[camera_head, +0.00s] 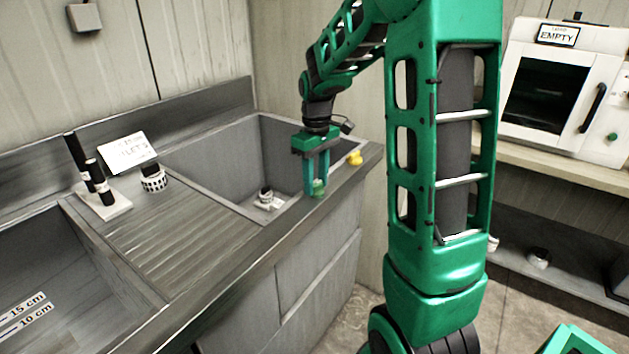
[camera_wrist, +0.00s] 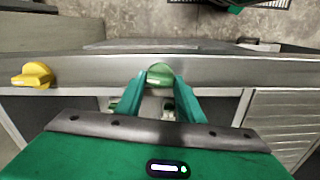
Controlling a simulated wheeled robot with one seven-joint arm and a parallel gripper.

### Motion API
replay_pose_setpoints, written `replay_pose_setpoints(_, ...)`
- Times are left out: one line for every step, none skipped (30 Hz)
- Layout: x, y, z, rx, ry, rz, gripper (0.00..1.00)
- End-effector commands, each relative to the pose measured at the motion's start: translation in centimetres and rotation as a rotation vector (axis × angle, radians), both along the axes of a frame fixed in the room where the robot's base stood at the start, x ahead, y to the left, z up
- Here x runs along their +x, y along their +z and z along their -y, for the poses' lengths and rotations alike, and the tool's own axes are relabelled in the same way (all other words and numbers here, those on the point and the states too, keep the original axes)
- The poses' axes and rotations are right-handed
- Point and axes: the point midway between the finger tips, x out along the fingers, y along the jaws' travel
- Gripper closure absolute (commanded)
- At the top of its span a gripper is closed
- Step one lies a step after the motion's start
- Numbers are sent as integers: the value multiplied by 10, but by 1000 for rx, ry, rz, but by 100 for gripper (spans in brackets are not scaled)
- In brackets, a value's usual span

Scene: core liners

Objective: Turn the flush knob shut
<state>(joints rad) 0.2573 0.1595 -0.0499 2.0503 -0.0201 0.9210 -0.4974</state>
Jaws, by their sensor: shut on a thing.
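A green knob (camera_head: 319,188) sits on the front rim of the right sink basin (camera_head: 215,152). My gripper (camera_head: 317,184) points down over this rim with its fingers closed around the green knob. In the wrist view the green knob (camera_wrist: 160,73) shows between the two fingertips (camera_wrist: 161,82). A yellow knob (camera_head: 354,158) is on the same rim, further right and apart from my gripper. It also shows at the left in the wrist view (camera_wrist: 33,75). No label tells which knob is the flush knob.
A fitting (camera_head: 266,200) lies in the right basin. A ribbed drainboard (camera_head: 165,240) holds a black-and-white round item (camera_head: 153,178), a card (camera_head: 128,153) and a stand with dark tubes (camera_head: 103,200). An oven-like cabinet marked EMPTY (camera_head: 560,85) stands on the right bench.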

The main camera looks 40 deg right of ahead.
Motion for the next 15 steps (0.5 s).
replay_pose_setpoints(1, 1, 3, -4, -40, 4, 88)
replay_pose_setpoints(1, 1, 3, -4, -64, 5, 88)
replay_pose_setpoints(1, 1, 3, -4, -98, 5, 88)
replay_pose_setpoints(1, 1, 3, -4, -124, 5, 88)
replay_pose_setpoints(1, 1, 3, -4, -152, 5, 88)
replay_pose_setpoints(1, 1, 3, -4, -189, 5, 88)
replay_pose_setpoints(1, 1, 3, -4, -218, 5, 88)
replay_pose_setpoints(1, 1, 2, -5, -247, 5, 88)
replay_pose_setpoints(1, 1, 2, -3, -284, 6, 88)
replay_pose_setpoints(1, 1, 2, -3, -313, 6, 88)
replay_pose_setpoints(1, 1, 2, -4, -341, 6, 88)
replay_pose_setpoints(1, 1, 2, -4, -379, 6, 88)
replay_pose_setpoints(1, 1, 2, -4, -407, 6, 88)
replay_pose_setpoints(1, 1, 2, -4, -436, 6, 88)
replay_pose_setpoints(1, 1, 2, -4, -473, 6, 88)
